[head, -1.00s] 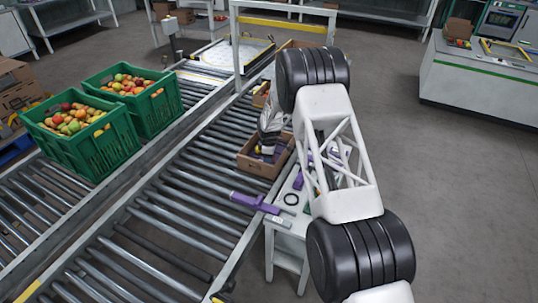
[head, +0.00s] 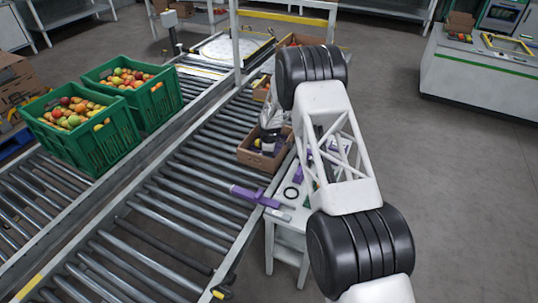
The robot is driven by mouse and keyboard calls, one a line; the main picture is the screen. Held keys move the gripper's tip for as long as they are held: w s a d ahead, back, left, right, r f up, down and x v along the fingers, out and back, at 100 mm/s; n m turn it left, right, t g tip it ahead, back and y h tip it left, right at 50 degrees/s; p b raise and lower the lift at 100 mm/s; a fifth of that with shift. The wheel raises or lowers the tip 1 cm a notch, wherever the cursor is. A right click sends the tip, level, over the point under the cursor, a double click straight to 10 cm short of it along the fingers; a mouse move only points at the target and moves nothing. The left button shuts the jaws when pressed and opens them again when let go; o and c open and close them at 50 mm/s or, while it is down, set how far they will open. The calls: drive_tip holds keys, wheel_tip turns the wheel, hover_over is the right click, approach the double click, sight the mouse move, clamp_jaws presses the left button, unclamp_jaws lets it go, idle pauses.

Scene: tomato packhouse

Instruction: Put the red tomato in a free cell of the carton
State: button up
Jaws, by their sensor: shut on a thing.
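The brown open carton (head: 255,161) stands at the right edge of the roller conveyor, left of my arm. My gripper (head: 267,149) points down at the carton, with its fingertips over or inside its opening. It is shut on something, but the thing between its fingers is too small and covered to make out. I cannot pick out the red tomato by itself. The carton's cells are too small and hidden by the gripper to tell which are free. A small yellow patch shows beside the gripper.
Two green crates (head: 98,152) of mixed tomatoes stand at the left. More cartons (head: 262,88) sit farther up the line. The nearer rollers are clear.

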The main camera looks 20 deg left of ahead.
idle(0.4)
drive_tip(key=o, duration=0.8)
drive_tip(key=c, duration=0.3)
drive_tip(key=shift+c, duration=0.2)
drive_tip(key=shift+r, duration=0.1)
drive_tip(key=shift+r, duration=2.9)
drive_tip(key=shift+r, duration=0.1)
